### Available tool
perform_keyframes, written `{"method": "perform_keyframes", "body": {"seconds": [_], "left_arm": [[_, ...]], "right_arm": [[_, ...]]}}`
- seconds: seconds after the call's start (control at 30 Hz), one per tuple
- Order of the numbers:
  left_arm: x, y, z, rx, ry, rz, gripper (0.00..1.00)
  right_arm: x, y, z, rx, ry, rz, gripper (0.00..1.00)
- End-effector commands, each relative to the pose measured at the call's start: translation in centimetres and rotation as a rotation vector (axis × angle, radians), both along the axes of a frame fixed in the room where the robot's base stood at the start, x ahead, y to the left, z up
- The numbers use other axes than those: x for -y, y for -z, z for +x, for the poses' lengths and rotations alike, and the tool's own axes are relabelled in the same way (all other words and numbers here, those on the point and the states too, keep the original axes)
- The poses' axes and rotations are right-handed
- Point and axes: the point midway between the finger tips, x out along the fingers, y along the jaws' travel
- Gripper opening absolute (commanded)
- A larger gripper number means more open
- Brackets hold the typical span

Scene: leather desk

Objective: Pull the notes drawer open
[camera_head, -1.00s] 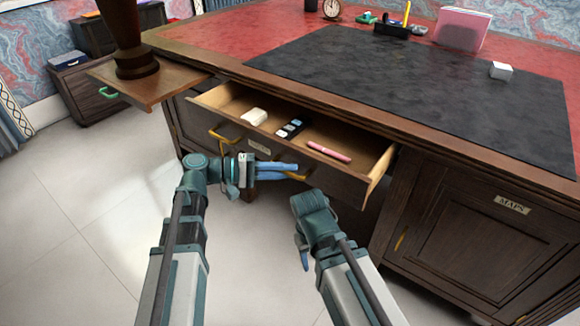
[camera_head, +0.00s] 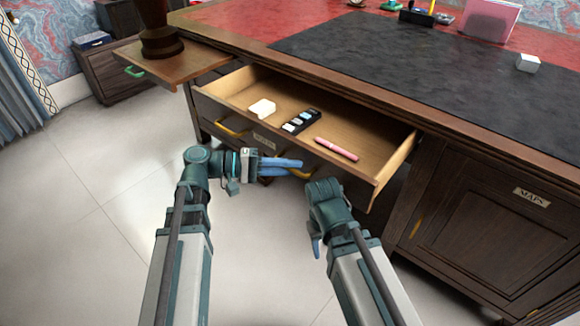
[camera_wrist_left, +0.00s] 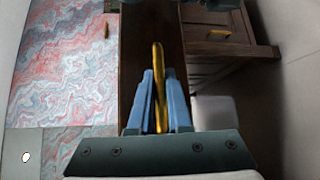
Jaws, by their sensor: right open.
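The drawer (camera_head: 228,114) stands pulled out of the dark wooden desk, its open top showing several small things. Its front carries a small label plate (camera_head: 264,140), too small to read, and two gold handles. My left gripper (camera_head: 297,164) is at the right-hand gold handle (camera_head: 301,173). In the left wrist view the gold handle (camera_wrist_left: 158,70) lies between the two blue fingers, which are closed in on it. My right gripper (camera_head: 315,246) hangs just right of and below that handle, its fingers pointing down and mostly hidden by its wrist; it holds nothing visible.
In the drawer lie a white item (camera_head: 262,108), a dark case with pale pieces (camera_head: 302,121) and a pink pen (camera_head: 336,149). A cupboard door labelled MAPS (camera_head: 480,215) is at the right. A pull-out board (camera_head: 160,68) bears a dark pedestal. The floor at left is clear.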

Motion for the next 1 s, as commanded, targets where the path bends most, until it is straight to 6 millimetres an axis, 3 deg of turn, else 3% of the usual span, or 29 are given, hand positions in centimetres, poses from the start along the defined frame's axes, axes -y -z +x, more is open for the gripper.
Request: {"method": "perform_keyframes", "body": {"seconds": [0.03, 0.13, 0.17, 0.57, 1.0], "left_arm": [[0.0, 0.0, 0.1, 0.0, -0.001, 0.001, 0.25], [0.0, 0.0, 0.1, 0.0, -0.001, 0.001, 0.43], [0.0, 0.0, 0.0, 0.0, -0.001, 0.001, 0.45], [-0.9, -0.2, 0.0, 0.0, -0.002, 0.0, 0.45], [-9.8, -1.5, -1.2, 0.0, -0.005, 0.001, 0.45]], "right_arm": [[0.0, 0.0, 0.0, 0.0, 0.0, 0.0, 0.5], [0.0, 0.0, 0.0, 0.0, 0.0, 0.0, 0.5], [0.0, 0.0, 0.0, 0.0, 0.0, 0.0, 0.5], [0.0, -0.2, 0.0, 0.0, 0.0, 0.0, 0.5], [0.0, -1.5, 0.0, 0.0, 0.003, -0.002, 0.5]]}}
